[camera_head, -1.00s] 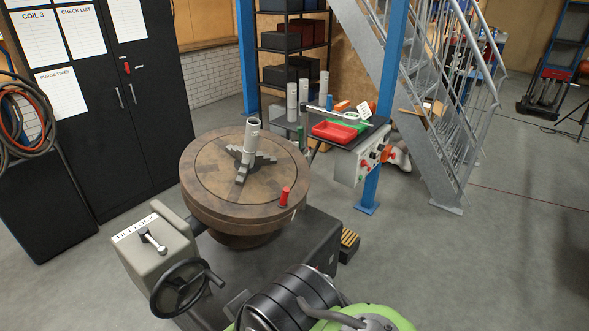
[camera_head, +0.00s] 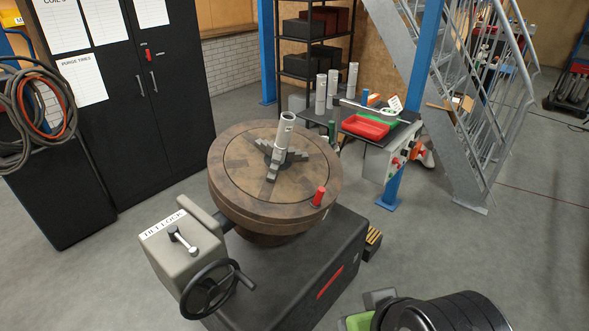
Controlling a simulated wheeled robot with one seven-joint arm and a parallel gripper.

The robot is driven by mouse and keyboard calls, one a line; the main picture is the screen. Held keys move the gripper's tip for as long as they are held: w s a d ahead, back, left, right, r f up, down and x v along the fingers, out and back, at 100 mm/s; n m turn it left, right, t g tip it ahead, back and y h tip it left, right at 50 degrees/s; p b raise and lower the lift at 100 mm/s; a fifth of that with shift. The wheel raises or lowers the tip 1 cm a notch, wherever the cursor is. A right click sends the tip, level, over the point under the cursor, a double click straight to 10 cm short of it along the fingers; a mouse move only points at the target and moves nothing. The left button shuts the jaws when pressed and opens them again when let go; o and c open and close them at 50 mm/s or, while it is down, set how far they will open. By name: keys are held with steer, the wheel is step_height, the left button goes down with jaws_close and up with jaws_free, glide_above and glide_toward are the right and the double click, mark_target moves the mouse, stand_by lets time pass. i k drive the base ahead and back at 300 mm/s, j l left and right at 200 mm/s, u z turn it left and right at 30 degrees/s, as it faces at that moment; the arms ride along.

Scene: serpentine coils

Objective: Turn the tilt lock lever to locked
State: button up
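The tilt lock lever (camera_head: 183,240) is a small metal lever with a round knob, on top of a beige-grey box (camera_head: 178,262). A white label reading "TILT LOCK" (camera_head: 163,224) lies along the box's far edge. The lever points from the upper left to the lower right. No mark for locked or unlocked can be read. A black handwheel (camera_head: 212,290) with a crank handle is on the box's right side. My arm, black and green, shows at the bottom right edge. My gripper is not visible.
A round brown turntable (camera_head: 245,190) with a grey tube and a red-handled piece stands behind the box on a dark base (camera_head: 300,290). Black cabinets (camera_head: 120,110) stand at the back left. A bench with a red tray (camera_head: 365,127) is beyond. Open floor lies left and right.

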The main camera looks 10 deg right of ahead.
mark_target(173, 231)
steer(key=i+j, duration=0.1)
steer(key=j, duration=0.4)
steer(key=i+j, duration=0.1)
steer(key=j, duration=0.4)
steer(key=i+j, duration=0.1)
steer(key=j, duration=0.45)
steer(key=u, duration=0.05)
